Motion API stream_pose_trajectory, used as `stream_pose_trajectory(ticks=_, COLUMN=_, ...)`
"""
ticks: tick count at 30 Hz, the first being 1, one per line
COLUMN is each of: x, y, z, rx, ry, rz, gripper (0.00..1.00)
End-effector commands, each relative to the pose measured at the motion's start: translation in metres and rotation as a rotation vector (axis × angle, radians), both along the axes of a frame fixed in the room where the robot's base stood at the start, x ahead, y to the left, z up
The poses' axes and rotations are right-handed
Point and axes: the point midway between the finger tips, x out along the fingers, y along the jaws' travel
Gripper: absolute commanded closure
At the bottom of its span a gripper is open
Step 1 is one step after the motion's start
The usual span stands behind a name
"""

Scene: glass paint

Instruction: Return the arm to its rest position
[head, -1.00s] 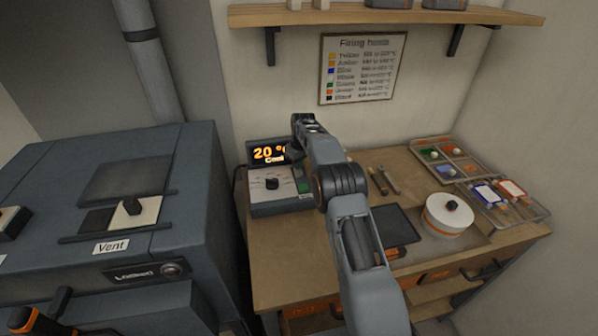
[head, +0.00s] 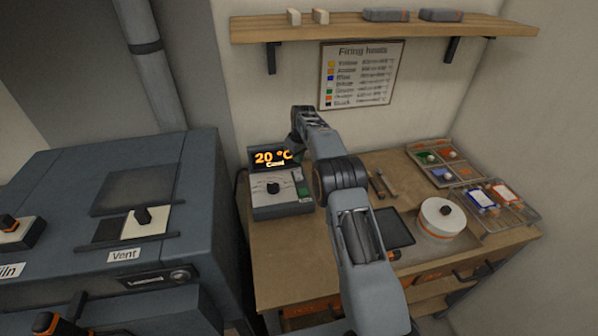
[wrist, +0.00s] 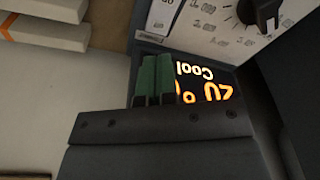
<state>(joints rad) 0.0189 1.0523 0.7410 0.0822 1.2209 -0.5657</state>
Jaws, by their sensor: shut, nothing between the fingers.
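My arm reaches up over the workbench (head: 285,262) in the head view, bent at the elbow. Its far end is just right of the kiln controller (head: 280,200), whose display (head: 272,158) reads 20 °C, "Cool". In the head view the fingertips are hidden behind my own wrist. In the wrist view my gripper (wrist: 152,80) shows its green fingers together, with nothing between them. The controller display (wrist: 212,82) appears rotated right behind the fingers, and part of the dial (wrist: 262,12) shows at the top right.
The blue-grey kiln (head: 60,190) with a vent slider (head: 142,216) stands at left. On the bench are a dark plate (head: 394,228), a white round pot (head: 440,216), tools (head: 380,185) and trays (head: 447,165). A wooden shelf (head: 380,28) and a firing chart (head: 360,75) are on the wall.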

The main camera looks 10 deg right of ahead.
Motion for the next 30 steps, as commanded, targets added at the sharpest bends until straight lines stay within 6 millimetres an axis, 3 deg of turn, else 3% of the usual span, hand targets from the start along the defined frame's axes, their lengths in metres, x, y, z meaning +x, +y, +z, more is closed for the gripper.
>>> stream_pose_trajectory(ticks=4, x=0.0, y=0.0, z=0.012, rx=0.0, ry=0.0, rz=0.0, gripper=1.0)
stream_pose_trajectory(ticks=22, x=0.003, y=0.0, z=0.012, rx=0.006, ry=-0.012, rz=-0.055, gripper=1.0)
stream_pose_trajectory(ticks=26, x=-0.02, y=-0.002, z=-0.028, rx=0.004, ry=0.073, rz=-0.154, gripper=1.0)
stream_pose_trajectory(ticks=30, x=-0.057, y=-0.003, z=-0.021, rx=-0.003, ry=0.12, rz=-0.259, gripper=1.0)
